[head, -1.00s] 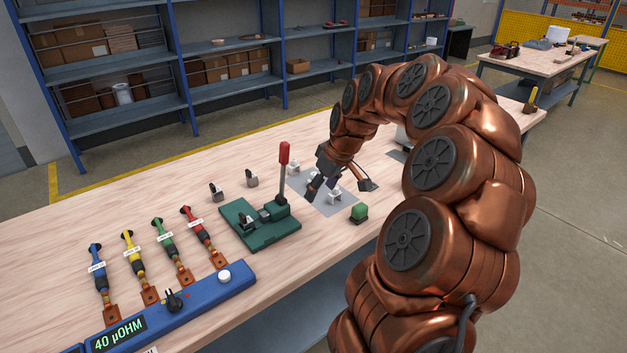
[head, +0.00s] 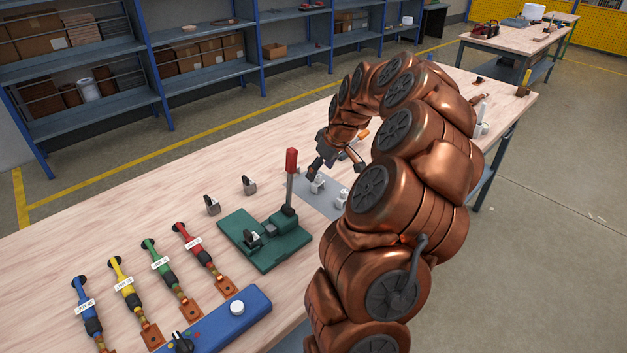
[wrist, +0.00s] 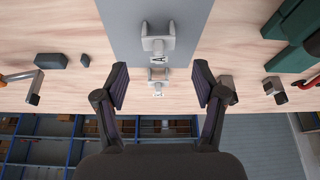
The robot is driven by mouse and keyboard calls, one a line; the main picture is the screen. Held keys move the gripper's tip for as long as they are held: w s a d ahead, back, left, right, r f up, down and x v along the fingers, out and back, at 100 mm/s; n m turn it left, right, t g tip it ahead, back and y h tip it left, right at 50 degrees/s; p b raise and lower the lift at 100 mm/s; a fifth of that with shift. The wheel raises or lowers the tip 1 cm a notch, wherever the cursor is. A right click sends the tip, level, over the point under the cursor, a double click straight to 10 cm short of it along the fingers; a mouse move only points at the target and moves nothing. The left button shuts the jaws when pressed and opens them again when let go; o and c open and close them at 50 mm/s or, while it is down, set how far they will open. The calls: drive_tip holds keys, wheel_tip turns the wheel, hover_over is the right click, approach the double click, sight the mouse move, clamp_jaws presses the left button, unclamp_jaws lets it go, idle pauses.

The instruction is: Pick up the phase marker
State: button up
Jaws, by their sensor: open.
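Small pale grey, U-shaped marker pieces sit on a grey mat (wrist: 190,20). In the wrist view one piece (wrist: 158,41) stands on the mat, and a second (wrist: 158,74), with a letter A tag near it, lies at the mat's edge between my fingertips. I take these to be phase markers. My gripper (wrist: 161,85) is open, with a finger on either side of the second piece and nothing held. In the head view two white pieces (head: 317,184) and (head: 341,199) show on the mat, below my gripper (head: 336,168). My arm hides part of the mat.
A green fixture with a red-handled lever (head: 291,160) stands left of the mat. Coloured cable ends (head: 121,285) and a blue meter (head: 222,318) lie at the front left. The table behind the clamps is clear.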

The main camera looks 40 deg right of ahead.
sight(318, 176)
drive_tip(key=shift+w+d+f+p, duration=0.15)
drive_tip(key=shift+f+p, duration=0.15)
drive_tip(key=shift+f, duration=0.4)
drive_tip(key=shift+p+x, duration=0.85)
drive_tip(key=shift+x, duration=1.5)
drive_tip(key=c, duration=0.9)
drive_tip(key=shift+r, duration=0.15)
drive_tip(key=shift+c, duration=0.2)
